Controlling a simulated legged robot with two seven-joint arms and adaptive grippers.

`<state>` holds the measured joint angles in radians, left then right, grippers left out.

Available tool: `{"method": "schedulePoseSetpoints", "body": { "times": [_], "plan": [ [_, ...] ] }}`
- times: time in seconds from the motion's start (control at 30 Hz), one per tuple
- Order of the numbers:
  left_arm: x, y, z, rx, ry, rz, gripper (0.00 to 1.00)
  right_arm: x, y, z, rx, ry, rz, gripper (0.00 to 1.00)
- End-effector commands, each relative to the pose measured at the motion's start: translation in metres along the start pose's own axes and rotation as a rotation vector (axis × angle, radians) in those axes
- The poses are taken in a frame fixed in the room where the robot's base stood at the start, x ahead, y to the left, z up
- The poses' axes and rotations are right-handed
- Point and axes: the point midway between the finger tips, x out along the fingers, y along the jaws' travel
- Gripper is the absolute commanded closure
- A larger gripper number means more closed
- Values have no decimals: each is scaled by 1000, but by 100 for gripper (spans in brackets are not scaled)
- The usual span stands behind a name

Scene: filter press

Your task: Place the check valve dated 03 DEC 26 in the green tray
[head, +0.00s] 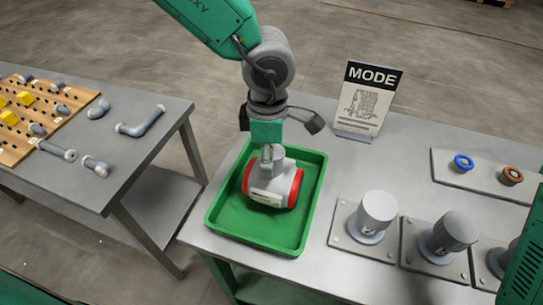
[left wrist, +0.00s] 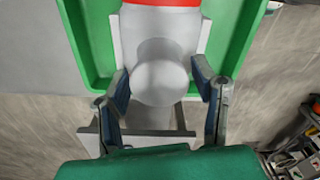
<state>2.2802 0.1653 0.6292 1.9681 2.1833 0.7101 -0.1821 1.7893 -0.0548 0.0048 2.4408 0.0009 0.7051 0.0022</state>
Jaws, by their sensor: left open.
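A grey-white valve (head: 270,186) with red end rings lies in the green tray (head: 223,215). A small label shows on its side, but its date is too small to read. My left gripper (head: 267,155) points down over the tray, right above the valve. In the left wrist view its open fingers (left wrist: 160,78) stand either side of the valve's round grey stub (left wrist: 158,82), with gaps visible at both sides. The tray's green wall (left wrist: 82,45) shows there too. My right gripper is not in view.
Several grey capped fittings (head: 376,212) stand on plates to the right of the tray. Behind are a MODE sign (head: 365,98) and a plate with a blue ring (head: 463,162) and a brown ring (head: 511,175). A separate left table (head: 122,150) holds pipe pieces and a pegboard.

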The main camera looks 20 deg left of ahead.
Motion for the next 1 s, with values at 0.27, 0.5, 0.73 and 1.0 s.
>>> {"method": "schedulePoseSetpoints", "body": {
  "times": [0.27, 0.5, 0.73, 1.0],
  "plan": [
    [-55, 0, 3, 0, -3, 5, 47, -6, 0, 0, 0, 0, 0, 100],
    [-100, 1, 2, 0, -3, 4, 47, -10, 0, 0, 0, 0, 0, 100],
    [-116, 0, 1, 1, -2, 1, 47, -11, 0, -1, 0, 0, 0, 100],
    [-117, 0, 2, 1, 0, 1, 47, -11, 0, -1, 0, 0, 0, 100]
  ]
}}
